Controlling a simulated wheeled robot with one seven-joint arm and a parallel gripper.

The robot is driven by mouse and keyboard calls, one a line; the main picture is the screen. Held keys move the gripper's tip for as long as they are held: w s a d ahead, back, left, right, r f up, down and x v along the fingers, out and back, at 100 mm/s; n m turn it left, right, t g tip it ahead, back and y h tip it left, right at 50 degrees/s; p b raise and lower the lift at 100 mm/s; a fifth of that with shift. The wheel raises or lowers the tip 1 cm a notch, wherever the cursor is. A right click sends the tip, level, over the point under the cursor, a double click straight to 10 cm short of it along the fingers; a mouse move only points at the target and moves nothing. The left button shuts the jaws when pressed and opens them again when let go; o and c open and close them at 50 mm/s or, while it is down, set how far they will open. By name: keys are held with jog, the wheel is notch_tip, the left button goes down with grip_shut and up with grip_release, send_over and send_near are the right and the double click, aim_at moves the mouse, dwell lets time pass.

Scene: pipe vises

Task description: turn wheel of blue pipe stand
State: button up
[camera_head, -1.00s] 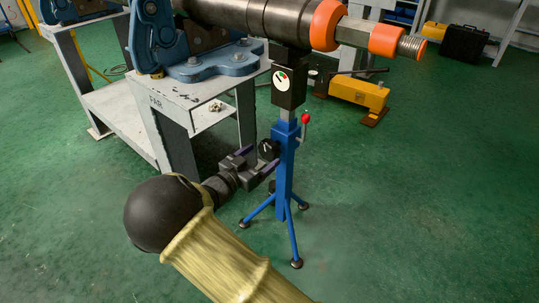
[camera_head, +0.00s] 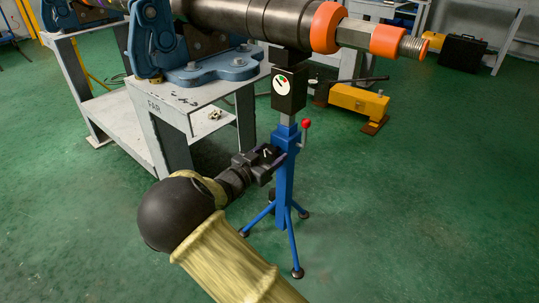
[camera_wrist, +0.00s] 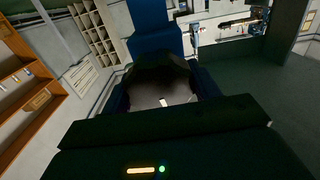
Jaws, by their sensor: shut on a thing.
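The blue pipe stand (camera_head: 285,185) stands upright on its splayed legs in the head view. Its blue post also shows at the top of the wrist view (camera_wrist: 156,38). The wheel is a small black knob (camera_head: 267,152) with a white mark, on the left side of the post. In the wrist view the dark wheel (camera_wrist: 163,88) sits between the jaws, with its white mark showing. My gripper (camera_head: 270,163) reaches in from the lower left and is shut on the wheel. The jaws hide part of the wheel's rim.
A dark pipe (camera_head: 250,16) with orange collars rests over the stand's black head (camera_head: 289,90). A grey table (camera_head: 170,110) with a blue vise stands close on the left. A yellow tool (camera_head: 358,101) lies behind right. Green floor at right front is clear.

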jog(key=shift+m, duration=0.4)
jog(key=shift+m+p, duration=0.75)
jog(key=shift+m, duration=0.05)
jog(key=m+p, duration=0.1)
jog(key=m, duration=0.2)
jog(key=shift+d, duration=0.1)
jog(key=m, duration=0.6)
jog(key=shift+s+f+b, duration=0.1)
jog(key=shift+f+b, duration=0.05)
jog(key=shift+b, duration=0.25)
jog(key=o, duration=1)
